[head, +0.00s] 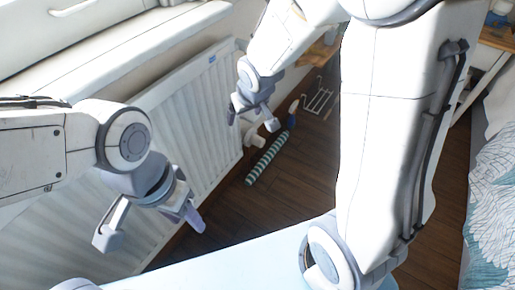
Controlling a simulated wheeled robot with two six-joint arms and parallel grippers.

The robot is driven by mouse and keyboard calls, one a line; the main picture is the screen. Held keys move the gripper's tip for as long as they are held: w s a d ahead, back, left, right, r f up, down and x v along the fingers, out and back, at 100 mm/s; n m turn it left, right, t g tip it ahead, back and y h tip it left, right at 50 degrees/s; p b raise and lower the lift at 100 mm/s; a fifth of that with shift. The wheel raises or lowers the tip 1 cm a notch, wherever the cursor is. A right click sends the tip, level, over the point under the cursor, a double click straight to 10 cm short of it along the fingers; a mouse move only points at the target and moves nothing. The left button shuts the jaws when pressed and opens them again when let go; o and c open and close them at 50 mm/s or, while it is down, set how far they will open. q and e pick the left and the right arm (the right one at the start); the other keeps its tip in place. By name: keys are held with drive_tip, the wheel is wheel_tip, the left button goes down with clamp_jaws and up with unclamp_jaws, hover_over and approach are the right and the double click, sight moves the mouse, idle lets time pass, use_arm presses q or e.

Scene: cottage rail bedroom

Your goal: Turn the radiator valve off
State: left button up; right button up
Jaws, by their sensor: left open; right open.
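The white ribbed radiator (205,105) stands along the wall under the sill. A small white fitting (251,139), which looks like the radiator valve, shows at its lower right end, partly hidden; its setting cannot be read. My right gripper (252,121) is open and empty, with its fingers pointing down just above this fitting in the picture. I cannot tell whether it touches it. My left gripper (151,230) is open and empty in front of the radiator's nearer part, well left of the fitting.
A striped teal-and-white roll (268,158) lies on the dark wooden floor (290,190) beside the radiator's end. A small blue item (293,108) and a wire rack (319,98) are behind it. A bed with a leaf-patterned cover (495,190) stands at the right.

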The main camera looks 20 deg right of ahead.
drive_tip(key=w+d+f+m+t+b, duration=0.1)
drive_tip(key=w+d+f+b, duration=0.2)
drive_tip(key=f+b, duration=0.3)
drive_tip(key=w+d+f+t+b, duration=0.1)
drive_tip(key=w+d+f+b, duration=0.2)
drive_tip(key=f, duration=0.5)
drive_tip(key=w+d+f+m+t+b, duration=0.1)
drive_tip(key=w+d+f+b, duration=0.3)
drive_tip(key=f, duration=0.3)
drive_tip(key=t+y+b, duration=0.2)
drive_tip(key=t+b, duration=0.1)
drive_tip(key=b, duration=0.3)
hover_over(264, 144)
drive_tip(key=s+d, duration=0.2)
drive_tip(key=d, duration=0.2)
wheel_tip(264, 144, down, 9)
drive_tip(key=s+f+t+y+b, duration=0.2)
drive_tip(key=s+f+t+y, duration=0.15)
drive_tip(key=f+y, duration=0.55)
drive_tip(key=shift+m+g, duration=0.3)
drive_tip(key=shift+g, duration=0.15)
drive_tip(key=b+x, duration=0.4)
drive_tip(key=x, duration=0.3)
drive_tip(key=shift+w+a+f, duration=0.1)
drive_tip(key=shift+w+a, duration=0.05)
drive_tip(key=shift+w+a+b, duration=0.3)
drive_tip(key=shift+w, duration=0.15)
